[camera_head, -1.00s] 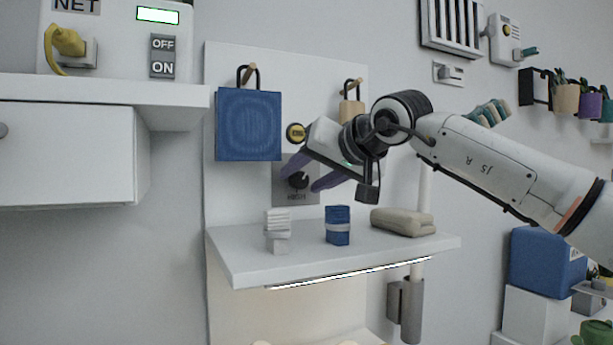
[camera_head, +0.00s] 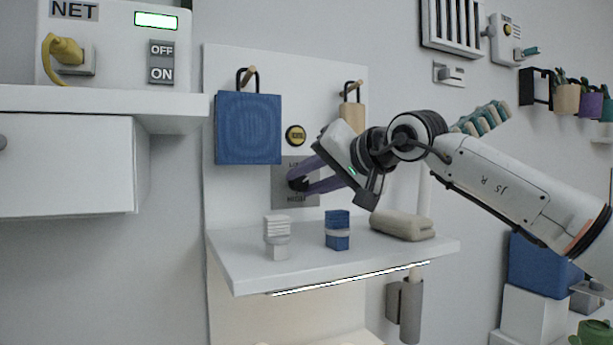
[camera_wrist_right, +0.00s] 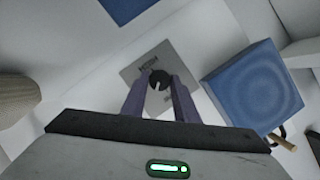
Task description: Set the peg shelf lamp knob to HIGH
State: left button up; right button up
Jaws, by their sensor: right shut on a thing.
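The lamp knob is a small black dial on a grey plate (camera_head: 283,200) on the white pegboard above the shelf. In the head view the purple fingers of my right gripper (camera_head: 299,184) close around the knob and partly hide it. The word HIGH shows below the knob. In the right wrist view the black knob (camera_wrist_right: 159,79) sits between the two fingertips, with a pale notch on it, on the grey plate (camera_wrist_right: 134,74). My right gripper is shut on the knob. My left gripper is not in view.
A blue bag (camera_head: 248,127) hangs on a peg left of the plate, a tan one (camera_head: 351,115) to the right. A yellow-black button (camera_head: 295,135) is above. On the shelf (camera_head: 240,262) stand a white item (camera_head: 277,237), a blue block (camera_head: 337,230) and a beige bundle (camera_head: 403,224).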

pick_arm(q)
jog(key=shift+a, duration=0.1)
pick_arm(e)
jog(key=shift+d+f+m+y, duration=0.1)
jog(key=shift+m+y, duration=0.5)
jog(key=shift+m, duration=0.5)
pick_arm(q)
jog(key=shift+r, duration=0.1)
pick_arm(e)
jog(key=o, duration=1.1)
jog(key=shift+c, duration=0.2)
jog(key=shift+d, duration=0.1)
jog(key=shift+s+d, duration=0.25)
pick_arm(q)
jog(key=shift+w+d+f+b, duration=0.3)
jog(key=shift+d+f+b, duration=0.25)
jog(key=shift+b, duration=0.65)
pick_arm(e)
jog(key=v, duration=0.9)
jog(key=shift+s, duration=0.2)
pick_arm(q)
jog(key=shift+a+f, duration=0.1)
pick_arm(e)
jog(key=shift+d, duration=0.1)
